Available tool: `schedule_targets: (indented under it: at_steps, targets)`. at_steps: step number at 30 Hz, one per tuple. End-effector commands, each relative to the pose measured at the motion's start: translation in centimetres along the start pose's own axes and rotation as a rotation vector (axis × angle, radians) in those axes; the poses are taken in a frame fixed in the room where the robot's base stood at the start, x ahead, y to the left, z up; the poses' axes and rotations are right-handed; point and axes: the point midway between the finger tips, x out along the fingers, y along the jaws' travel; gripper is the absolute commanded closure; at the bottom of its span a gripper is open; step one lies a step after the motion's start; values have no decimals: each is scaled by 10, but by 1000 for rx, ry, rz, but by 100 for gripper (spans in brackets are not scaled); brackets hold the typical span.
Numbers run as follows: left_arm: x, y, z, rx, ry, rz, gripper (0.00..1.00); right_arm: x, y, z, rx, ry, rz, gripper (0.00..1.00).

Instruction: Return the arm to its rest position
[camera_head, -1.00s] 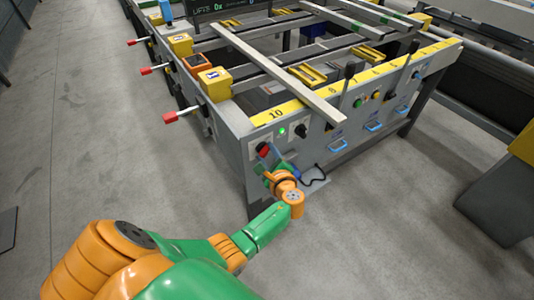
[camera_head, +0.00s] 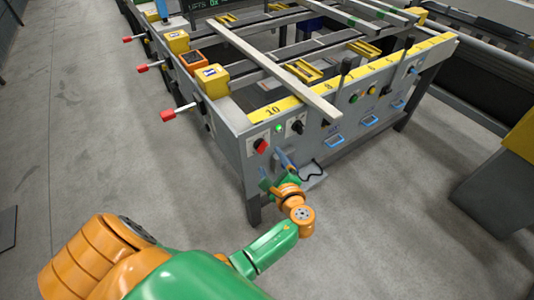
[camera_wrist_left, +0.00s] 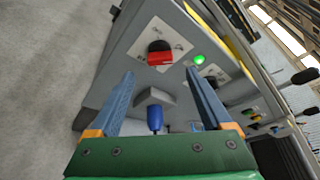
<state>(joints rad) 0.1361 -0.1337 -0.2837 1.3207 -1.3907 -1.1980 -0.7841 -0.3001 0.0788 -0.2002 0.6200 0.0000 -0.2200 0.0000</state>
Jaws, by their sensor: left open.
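My left arm, green and orange, comes in from the lower left of the head view. Its gripper (camera_head: 275,172) is open and empty in front of the table's end panel, below the red knob (camera_head: 261,146). In the left wrist view the two blue-grey fingers (camera_wrist_left: 160,74) stand wide apart, with the red knob (camera_wrist_left: 160,54) beyond their tips and clear of them. A blue handle (camera_wrist_left: 155,118) shows between the fingers lower down, apparently on the panel behind them. My right gripper is not in view.
The grey runout table (camera_head: 228,137) carries a long pale bar (camera_head: 270,65) across its rails. Red-tipped levers (camera_head: 168,115) stick out on its left side. A green light (camera_head: 279,128) glows on the panel. The floor (camera_head: 390,230) in front is clear.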

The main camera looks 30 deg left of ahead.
Motion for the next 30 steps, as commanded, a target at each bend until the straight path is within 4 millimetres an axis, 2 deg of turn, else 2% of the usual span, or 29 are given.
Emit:
schedule_targets:
  at_steps: [13,14,16,17,20,21,23,24,27,30]
  targets:
    - [-3,1,-1,0,2,1,18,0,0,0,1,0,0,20]
    - [-3,3,-2,0,11,6,18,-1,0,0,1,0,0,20]
    - [-3,21,-16,-6,79,43,18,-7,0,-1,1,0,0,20]
    - [-4,36,-26,-17,131,76,18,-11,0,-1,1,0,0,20]
    - [-23,116,-67,-107,353,277,18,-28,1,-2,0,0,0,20]
    - [-38,156,-79,-173,433,391,18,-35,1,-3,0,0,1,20]
    - [-66,212,-88,-300,514,579,18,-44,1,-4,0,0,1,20]
    - [-87,248,-88,-398,538,710,18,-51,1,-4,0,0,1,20]
    - [-137,318,-74,-673,501,1006,18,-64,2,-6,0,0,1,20]
    - [-169,362,-50,-918,380,1197,18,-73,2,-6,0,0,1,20]
